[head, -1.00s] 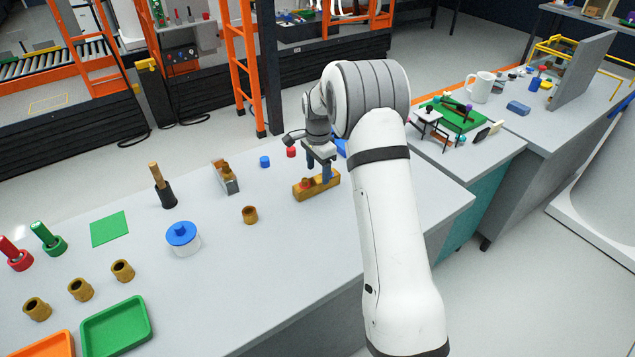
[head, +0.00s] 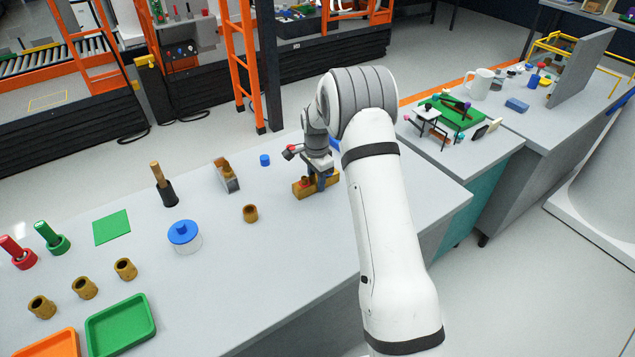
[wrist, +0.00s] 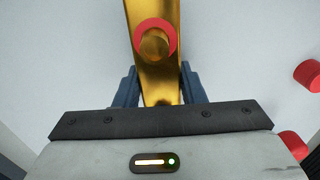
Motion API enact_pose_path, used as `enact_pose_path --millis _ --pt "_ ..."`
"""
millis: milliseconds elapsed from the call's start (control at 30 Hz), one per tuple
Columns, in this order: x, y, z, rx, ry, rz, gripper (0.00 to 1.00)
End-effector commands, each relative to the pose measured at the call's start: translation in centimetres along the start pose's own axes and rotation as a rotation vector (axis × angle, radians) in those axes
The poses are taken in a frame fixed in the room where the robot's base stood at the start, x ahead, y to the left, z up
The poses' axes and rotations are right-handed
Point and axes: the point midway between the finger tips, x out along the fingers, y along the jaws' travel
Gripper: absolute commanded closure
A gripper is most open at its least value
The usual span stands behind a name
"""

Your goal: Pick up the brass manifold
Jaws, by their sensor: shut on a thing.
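The brass manifold (head: 302,189) is a gold-coloured block lying on the grey table near its right part, below my gripper in the head view. In the wrist view the manifold (wrist: 160,80) runs up the picture between the two blue-grey fingers, with a red ring around a brass stub on its top. My gripper (head: 318,182) is shut on the manifold, with one finger (wrist: 128,88) on each side of it. In the head view my wrist and gripper hide part of the block. I cannot tell whether it is clear of the table.
A blue cap (head: 265,160), a brass cup (head: 250,213) and a grey holder (head: 226,175) stand left of the manifold. Red pieces (wrist: 308,75) lie to the right in the wrist view. A blue-lidded jar (head: 184,234) stands further left. Free table lies in front.

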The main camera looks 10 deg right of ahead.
Motion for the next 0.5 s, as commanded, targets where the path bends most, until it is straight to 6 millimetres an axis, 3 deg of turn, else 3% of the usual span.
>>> enact_pose_path --millis 333,500 --pt "-0.07 -0.09 0.03 -0.001 0.001 -0.002 1.0" --pt "-0.08 -0.11 0.05 -0.001 0.001 -0.003 1.0"
